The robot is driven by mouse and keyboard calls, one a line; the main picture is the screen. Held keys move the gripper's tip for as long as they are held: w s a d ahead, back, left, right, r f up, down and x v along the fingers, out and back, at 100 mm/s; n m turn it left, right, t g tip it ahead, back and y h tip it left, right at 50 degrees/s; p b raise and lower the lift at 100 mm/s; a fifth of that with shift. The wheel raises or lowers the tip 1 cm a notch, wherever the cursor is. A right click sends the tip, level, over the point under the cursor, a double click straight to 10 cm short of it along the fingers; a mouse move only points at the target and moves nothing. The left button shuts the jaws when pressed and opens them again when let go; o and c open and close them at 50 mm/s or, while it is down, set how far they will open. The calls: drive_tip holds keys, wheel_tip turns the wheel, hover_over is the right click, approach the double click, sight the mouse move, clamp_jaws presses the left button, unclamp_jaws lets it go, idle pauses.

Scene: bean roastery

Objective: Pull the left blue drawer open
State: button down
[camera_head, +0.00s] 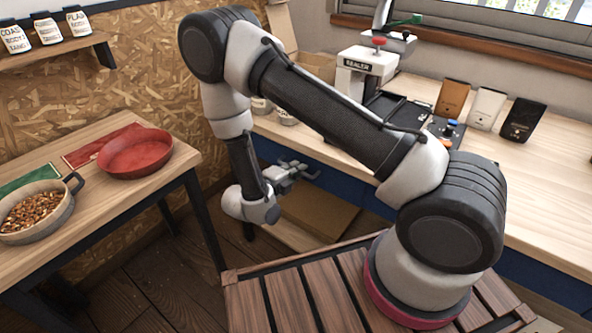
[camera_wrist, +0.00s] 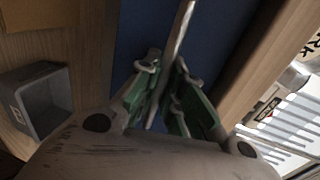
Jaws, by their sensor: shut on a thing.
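The left blue drawer (camera_head: 340,174) is a dark blue front under the left part of the wooden counter. In the wrist view, the blue front (camera_wrist: 139,35) fills the upper middle, with a slim pale metal handle (camera_wrist: 182,30) running along it. My gripper (camera_head: 306,171) reaches the drawer front from the left. In the wrist view, my gripper's green-padded fingers (camera_wrist: 164,85) are on either side of the handle and shut on it. I cannot tell whether the drawer stands out from the counter; the arm hides part of it.
The wooden counter (camera_head: 545,170) holds a sealer (camera_head: 367,62) and several coffee bags. A cardboard box (camera_head: 318,212) sits below the drawer. The left table (camera_head: 130,205) carries a red bowl (camera_head: 135,151) and a pan (camera_head: 35,215). A grey bin (camera_wrist: 45,98) shows in the wrist view.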

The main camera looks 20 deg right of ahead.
drive_tip(key=f+v, duration=0.3)
drive_tip(key=v, duration=1.3)
drive_tip(key=a+f+v, duration=0.1)
drive_tip(key=f+v, duration=0.2)
drive_tip(key=v, duration=1.3)
drive_tip(key=shift+s+a+f, duration=0.2)
drive_tip(key=shift+s+f, duration=0.1)
drive_tip(key=shift+s, duration=0.1)
drive_tip(key=c, duration=1.5)
unclamp_jaws()
drive_tip(key=shift+c, duration=0.2)
drive_tip(key=v, duration=1.2)
